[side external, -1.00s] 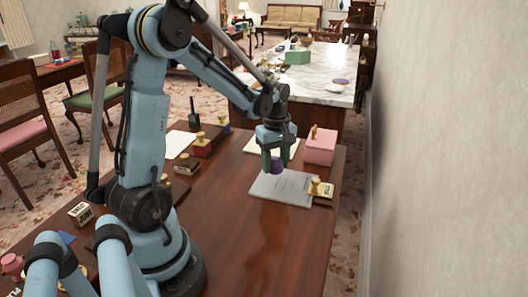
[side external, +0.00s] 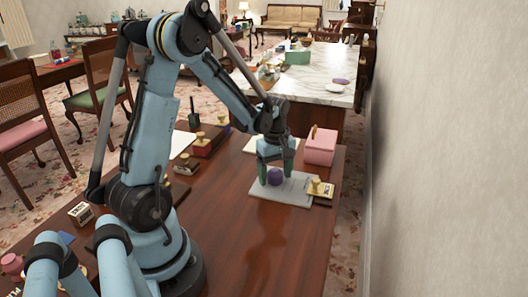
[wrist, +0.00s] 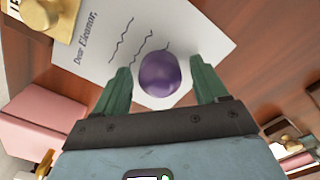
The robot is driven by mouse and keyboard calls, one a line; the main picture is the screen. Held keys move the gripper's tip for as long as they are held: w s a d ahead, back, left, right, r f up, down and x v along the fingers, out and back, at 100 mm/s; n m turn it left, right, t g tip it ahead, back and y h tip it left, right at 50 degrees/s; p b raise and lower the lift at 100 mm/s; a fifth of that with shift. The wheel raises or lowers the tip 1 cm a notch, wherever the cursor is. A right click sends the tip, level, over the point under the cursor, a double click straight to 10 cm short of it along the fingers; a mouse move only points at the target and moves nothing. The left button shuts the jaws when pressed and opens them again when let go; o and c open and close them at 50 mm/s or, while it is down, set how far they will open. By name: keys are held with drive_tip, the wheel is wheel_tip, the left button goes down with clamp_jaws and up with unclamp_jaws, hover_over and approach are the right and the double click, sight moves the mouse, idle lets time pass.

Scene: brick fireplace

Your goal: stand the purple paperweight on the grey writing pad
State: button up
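The purple paperweight (side external: 275,177) is a rounded ball that appears to rest on the grey writing pad (side external: 294,188), near its left edge. In the wrist view the paperweight (wrist: 160,74) sits at the lower end of the pad's pale sheet (wrist: 118,35), which reads "Dear Eleanor,". My gripper (side external: 275,180) is open, with its green fingers on either side of the paperweight. In the wrist view there is a gap between the paperweight and each finger. The paperweight's underside is hidden, so its contact with the pad cannot be seen directly.
A gold-handled stamp (side external: 318,187) lies by the pad's right edge. A pink box (side external: 320,147) stands behind it. Another pale sheet (side external: 257,143) lies behind my gripper, and a wooden stamp (side external: 186,164) is to the left. The desk (side external: 235,225) is clear in front.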

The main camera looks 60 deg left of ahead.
sight(275, 170)
wheel_tip(275, 170, up, 12)
drive_tip(key=s+d+m+t, duration=0.2)
drive_tip(key=d+m+t, duration=0.1)
drive_tip(key=d+m, duration=0.5)
drive_tip(key=s+d+m+t, duration=0.2)
drive_tip(key=d+m+t, duration=0.2)
drive_tip(key=d+m, duration=0.5)
drive_tip(key=shift+s+r+m, duration=0.3)
drive_tip(key=shift+r+m, duration=0.15)
drive_tip(key=shift+m, duration=0.05)
drive_tip(key=shift+d, duration=0.1)
idle(0.8)
